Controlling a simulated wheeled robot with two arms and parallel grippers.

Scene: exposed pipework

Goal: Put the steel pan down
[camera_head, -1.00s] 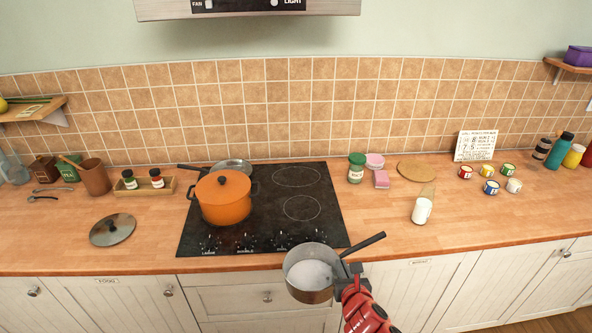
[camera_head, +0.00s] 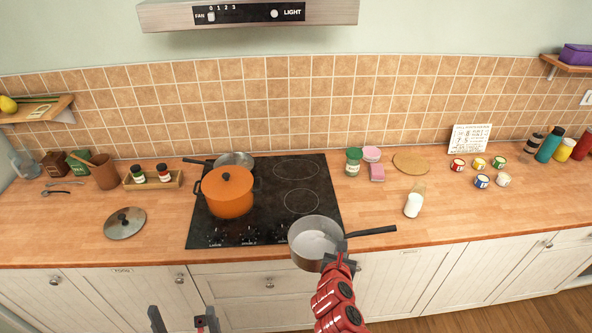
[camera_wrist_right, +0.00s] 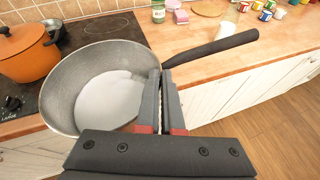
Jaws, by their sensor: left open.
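The steel pan (camera_head: 301,240), with something white inside and a dark handle (camera_head: 372,231) pointing right, is at the counter's front edge by the hob's front right corner. My right gripper (camera_head: 339,254) is shut on the pan's wall near the handle base. In the right wrist view, the pan (camera_wrist_right: 65,97) looks roughly level, with the right gripper's fingers (camera_wrist_right: 160,100) at its rim; its underside contact is hidden. My left gripper (camera_head: 184,322) is open and empty at the bottom, in front of the cabinets. The black hob (camera_head: 270,215) has clear burners on its right.
An orange pot (camera_head: 228,195) stands on the hob's left, with another metal pan (camera_head: 236,160) behind it. A lid (camera_head: 124,224) lies left of the hob. The counter right of the hob is mostly free.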

